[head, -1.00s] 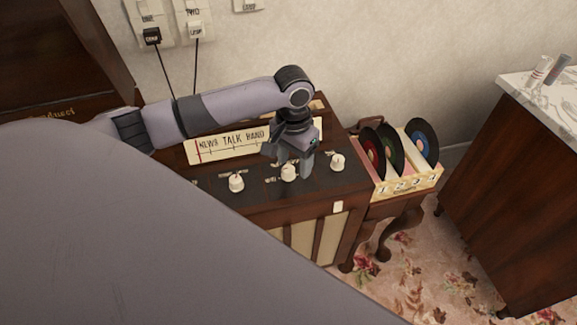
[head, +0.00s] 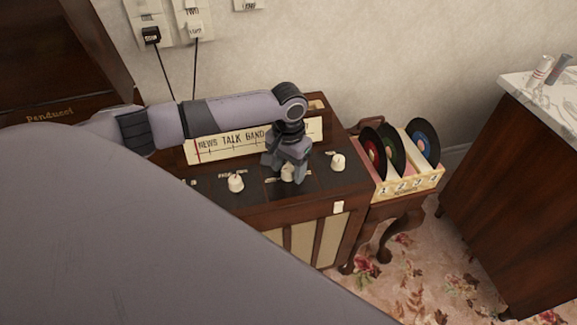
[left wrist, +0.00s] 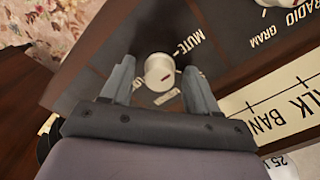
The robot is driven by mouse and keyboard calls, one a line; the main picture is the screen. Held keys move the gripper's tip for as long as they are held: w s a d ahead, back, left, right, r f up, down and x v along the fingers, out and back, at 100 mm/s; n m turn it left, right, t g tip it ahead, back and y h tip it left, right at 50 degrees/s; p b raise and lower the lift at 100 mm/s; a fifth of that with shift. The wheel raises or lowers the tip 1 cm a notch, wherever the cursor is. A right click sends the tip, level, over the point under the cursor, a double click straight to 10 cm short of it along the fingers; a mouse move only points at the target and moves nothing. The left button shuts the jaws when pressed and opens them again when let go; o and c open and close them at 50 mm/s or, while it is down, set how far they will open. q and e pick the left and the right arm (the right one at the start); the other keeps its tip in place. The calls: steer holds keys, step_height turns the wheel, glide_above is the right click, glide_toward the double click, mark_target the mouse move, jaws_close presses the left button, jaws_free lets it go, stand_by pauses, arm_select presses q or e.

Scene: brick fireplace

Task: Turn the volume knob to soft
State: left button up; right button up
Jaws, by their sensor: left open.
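The radio (head: 262,205) is a dark wooden cabinet with a row of cream knobs on its sloped top. The middle knob (head: 287,174) is under my left gripper (head: 288,176). In the left wrist view this knob (left wrist: 159,70) is round and cream with a small dark red mark, and "MUTE" is printed beside it. A small pale label by it is too blurred to read. My left gripper (left wrist: 160,82) is open, its fingers on either side of the knob with visible gaps. In the head view the gripper partly hides the knob. My right gripper is not in view.
Other knobs stand to the left (head: 236,183) and right (head: 338,162). Behind them is the "NEWS TALK BAND" dial (head: 225,149). A record crate (head: 408,186) stands right of the radio. A marble-topped cabinet (head: 500,190) is farther right.

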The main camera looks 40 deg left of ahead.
arm_select(q)
steer(key=c, duration=1.1)
steer(key=shift+o, duration=0.3)
steer(key=shift+r, duration=0.1)
steer(key=shift+r+m+p, duration=0.1)
steer(key=shift+m+p, duration=0.3)
steer(key=shift+p, duration=0.3)
steer(key=shift+r+m+p, duration=0.1)
steer(key=shift+m+p, duration=0.5)
steer(key=shift+p, duration=0.2)
steer(key=m+p, duration=0.3)
steer(key=shift+m, duration=0.3)
steer(key=m+p, duration=0.1)
steer(key=m, duration=0.1)
steer(key=shift+m, duration=0.3)
steer(key=shift+f+m+p, duration=0.2)
steer(key=shift+m+p, duration=0.35)
steer(key=shift+m, duration=1.15)
